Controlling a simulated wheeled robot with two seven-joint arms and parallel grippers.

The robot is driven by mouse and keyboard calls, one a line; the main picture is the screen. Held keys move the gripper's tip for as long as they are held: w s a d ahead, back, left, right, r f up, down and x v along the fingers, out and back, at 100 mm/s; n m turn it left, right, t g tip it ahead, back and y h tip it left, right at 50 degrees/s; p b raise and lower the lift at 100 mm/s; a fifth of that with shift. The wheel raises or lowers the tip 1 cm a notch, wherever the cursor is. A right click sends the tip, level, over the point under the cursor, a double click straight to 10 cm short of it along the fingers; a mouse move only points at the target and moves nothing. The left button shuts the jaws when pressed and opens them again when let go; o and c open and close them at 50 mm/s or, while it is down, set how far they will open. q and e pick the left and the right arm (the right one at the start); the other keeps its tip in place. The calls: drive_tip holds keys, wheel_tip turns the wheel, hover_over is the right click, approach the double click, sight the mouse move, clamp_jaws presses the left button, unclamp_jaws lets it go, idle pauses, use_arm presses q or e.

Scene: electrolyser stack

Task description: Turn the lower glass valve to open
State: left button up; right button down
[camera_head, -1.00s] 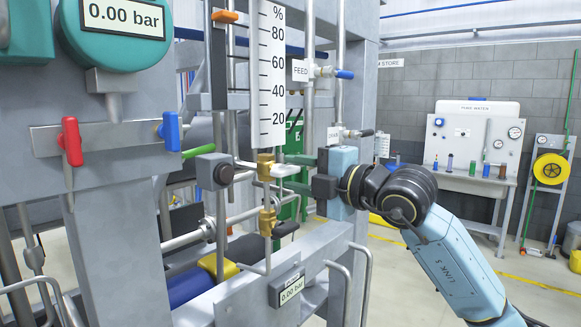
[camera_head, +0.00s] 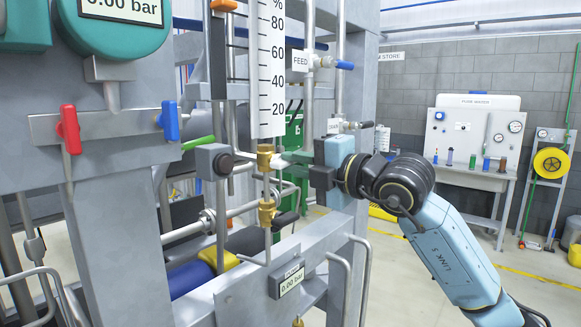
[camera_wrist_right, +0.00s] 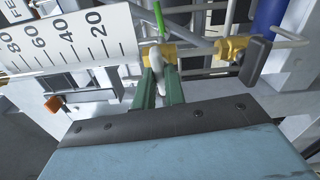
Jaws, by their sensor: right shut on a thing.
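A brass valve (camera_head: 265,158) sits just below the white percent scale (camera_head: 265,70), with a pale lever pointing right. It also shows in the right wrist view as a brass body (camera_wrist_right: 170,52) with the pale lever (camera_wrist_right: 157,65). My right gripper (camera_wrist_right: 158,85) has its green fingers shut on this lever, and they cover part of it. In the head view the right gripper (camera_head: 296,158) reaches the lever from the right. A second brass valve (camera_head: 267,212) with a dark handle sits below on the same pipe. My left gripper is not in view.
A grey frame beam (camera_head: 245,275) with a small pressure display (camera_head: 287,281) runs below the valves. A dark round knob on a grey box (camera_head: 213,161) stands left of them. Red (camera_head: 69,129) and blue (camera_head: 169,120) handles are farther left. Vertical pipes stand close behind.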

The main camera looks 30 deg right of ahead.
drive_tip(key=shift+f+n+b, duration=0.1)
drive_tip(key=shift+n+b, duration=0.35)
drive_tip(key=shift+n, duration=1.25)
drive_tip(key=n+b, duration=0.2)
drive_tip(key=shift+n, duration=1.3)
